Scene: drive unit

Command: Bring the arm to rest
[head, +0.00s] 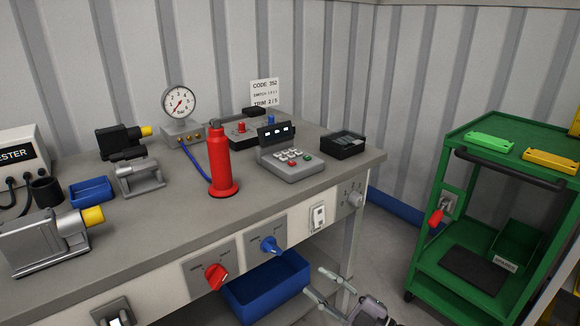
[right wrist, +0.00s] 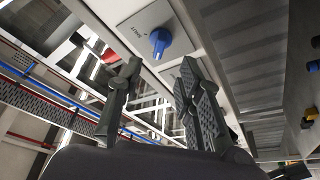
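My right gripper (head: 322,285) is at the bottom right of the head view, in front of the workbench (head: 170,240) and low beside its front panel. Its two fingers are apart with nothing between them. In the right wrist view the fingers (right wrist: 155,85) also stand apart and empty, with a blue knob (right wrist: 160,42) on a white panel beyond them. The gripper looks clear of the panel. My left arm and gripper are not in the head view.
The front panel carries a red knob (head: 215,277), a blue knob (head: 270,245) and a white switch (head: 318,215). A blue bin (head: 268,288) is under the bench, close left of the gripper. A green cart (head: 440,235) stands right, with floor between.

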